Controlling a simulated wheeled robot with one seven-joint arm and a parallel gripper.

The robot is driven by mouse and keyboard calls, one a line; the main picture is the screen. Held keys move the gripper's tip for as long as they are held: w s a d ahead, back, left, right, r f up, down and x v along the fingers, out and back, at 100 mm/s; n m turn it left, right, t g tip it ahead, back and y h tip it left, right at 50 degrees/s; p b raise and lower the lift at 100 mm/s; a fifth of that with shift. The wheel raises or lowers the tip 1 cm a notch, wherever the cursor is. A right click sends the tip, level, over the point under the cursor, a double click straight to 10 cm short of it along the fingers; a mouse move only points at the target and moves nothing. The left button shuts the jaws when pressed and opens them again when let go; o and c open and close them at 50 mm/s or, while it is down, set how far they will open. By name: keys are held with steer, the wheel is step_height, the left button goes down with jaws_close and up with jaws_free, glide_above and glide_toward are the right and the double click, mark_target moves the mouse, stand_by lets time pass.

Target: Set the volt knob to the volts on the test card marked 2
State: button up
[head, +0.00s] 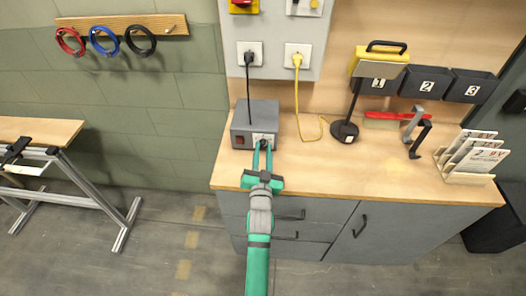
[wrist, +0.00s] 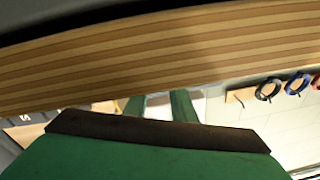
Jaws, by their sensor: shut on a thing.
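The grey power supply box (head: 255,108) stands on the workbench, with a red switch (head: 240,140) on its front left. The volt knob (head: 264,139) is a dark spot on its pale front panel, largely hidden by my fingertips. My gripper (head: 263,146) reaches up from the front and is shut on the knob. In the wrist view my gripper's green fingers (wrist: 160,104) show only partly, and the knob is not visible. Several test cards (head: 483,158) stand in a wooden holder (head: 466,178) at the right; their print is too small to read surely.
A yellow cable (head: 299,100) hangs right of the box; a black cable (head: 248,82) runs down to it. The bench front (head: 330,185) is clear.

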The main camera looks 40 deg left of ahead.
steer(key=o, duration=1.1)
steer(key=shift+c, duration=0.2)
steer(key=v, duration=1)
steer(key=shift+s+d, duration=0.2)
steer(key=shift+s, duration=0.15)
